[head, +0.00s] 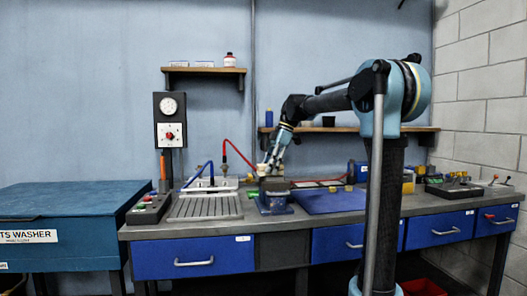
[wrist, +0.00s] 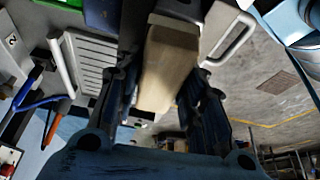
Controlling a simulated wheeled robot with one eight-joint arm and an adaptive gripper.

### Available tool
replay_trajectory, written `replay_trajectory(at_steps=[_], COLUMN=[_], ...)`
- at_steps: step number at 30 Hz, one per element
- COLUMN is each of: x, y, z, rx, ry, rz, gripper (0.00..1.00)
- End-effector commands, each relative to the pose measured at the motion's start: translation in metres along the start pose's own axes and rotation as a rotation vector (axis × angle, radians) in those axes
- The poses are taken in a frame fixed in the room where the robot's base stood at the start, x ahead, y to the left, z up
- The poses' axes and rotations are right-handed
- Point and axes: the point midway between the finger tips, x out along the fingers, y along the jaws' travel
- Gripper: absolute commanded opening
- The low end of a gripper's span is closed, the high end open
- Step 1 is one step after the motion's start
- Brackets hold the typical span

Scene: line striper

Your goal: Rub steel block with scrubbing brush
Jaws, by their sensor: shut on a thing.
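My gripper (head: 268,168) is over the bench, just above a blue fixture (head: 275,205) with a dark grey block on top (head: 274,187), which looks like the steel block. In the wrist view my gripper (wrist: 160,100) is shut on a pale wooden piece (wrist: 168,70), which looks like the scrubbing brush's back. Its bristles are hidden. A grey metal surface (wrist: 178,17) shows beyond the brush's far end. The brush is too small in the head view to tell whether it touches the block.
A ribbed grey drain tray (head: 206,207) with a blue hose (head: 199,174) lies left of the fixture. A blue mat (head: 330,201) lies to its right. A control box (head: 150,207) stands at the bench's left end. A shelf (head: 345,129) hangs behind my arm.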

Motion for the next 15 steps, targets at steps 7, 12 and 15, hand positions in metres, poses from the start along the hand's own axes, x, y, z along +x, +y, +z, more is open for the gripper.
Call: replay_trajectory(at_steps=[7,12,15], x=[0.006,-0.009,-0.017], y=[0.006,0.006,0.006], z=[-0.012,-0.018,-0.021], rx=[0.008,0.009,0.009], ry=[0.000,0.000,0.000], rz=[0.004,0.005,0.005], gripper=[0.11,0.11,0.11])
